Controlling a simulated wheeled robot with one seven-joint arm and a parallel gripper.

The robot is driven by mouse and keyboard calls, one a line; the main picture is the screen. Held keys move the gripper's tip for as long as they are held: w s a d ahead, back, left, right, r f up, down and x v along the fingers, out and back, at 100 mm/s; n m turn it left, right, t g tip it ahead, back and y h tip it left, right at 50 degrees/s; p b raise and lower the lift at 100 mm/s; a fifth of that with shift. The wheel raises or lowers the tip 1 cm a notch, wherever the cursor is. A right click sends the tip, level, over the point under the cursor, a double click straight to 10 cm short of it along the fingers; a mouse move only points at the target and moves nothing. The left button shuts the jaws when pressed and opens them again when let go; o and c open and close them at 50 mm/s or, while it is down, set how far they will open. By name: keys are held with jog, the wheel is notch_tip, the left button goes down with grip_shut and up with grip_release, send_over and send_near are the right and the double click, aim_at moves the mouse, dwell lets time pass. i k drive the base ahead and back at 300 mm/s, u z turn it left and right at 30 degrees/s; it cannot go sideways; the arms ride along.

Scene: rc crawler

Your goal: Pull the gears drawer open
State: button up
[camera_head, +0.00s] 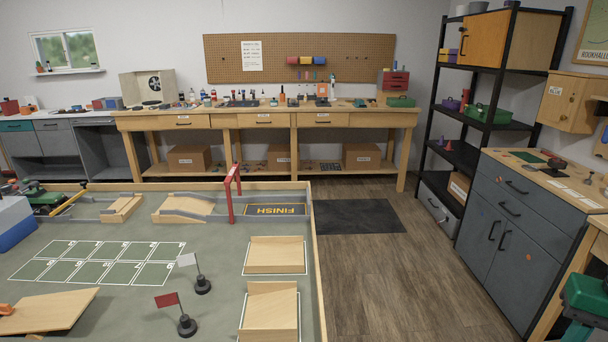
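The gears drawer cannot be singled out, because the labels are too small to read. The wooden workbench (408,120) along the back wall has three labelled drawers: a left drawer (160,124), a middle drawer (240,122) and a right drawer (345,119). All three look shut. The grey cabinet (483,216) at the right also has a drawer front (490,178) with dark handles, and it looks shut. My gripper is not in view, so its state and its distance from the drawers do not show.
A large course table (220,275) with ramps, flags and a red gate (231,195) fills the front left. Wooden floor (375,270) is open between it and the grey cabinet, with a dark mat (355,216) before the workbench. A black shelf rack (466,100) stands back right.

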aim_at(271, 119)
jog(key=z, duration=0.2)
jog(key=i, duration=1.2)
jog(key=z, duration=0.35)
jog(key=i, duration=2.45)
jog(key=u, duration=0.15)
jog(key=i, duration=1.2)
jog(key=u, duration=0.8)
jog(key=i, duration=1.2)
jog(key=u, duration=0.9)
jog(key=i, duration=0.95)
jog(key=u, duration=0.35)
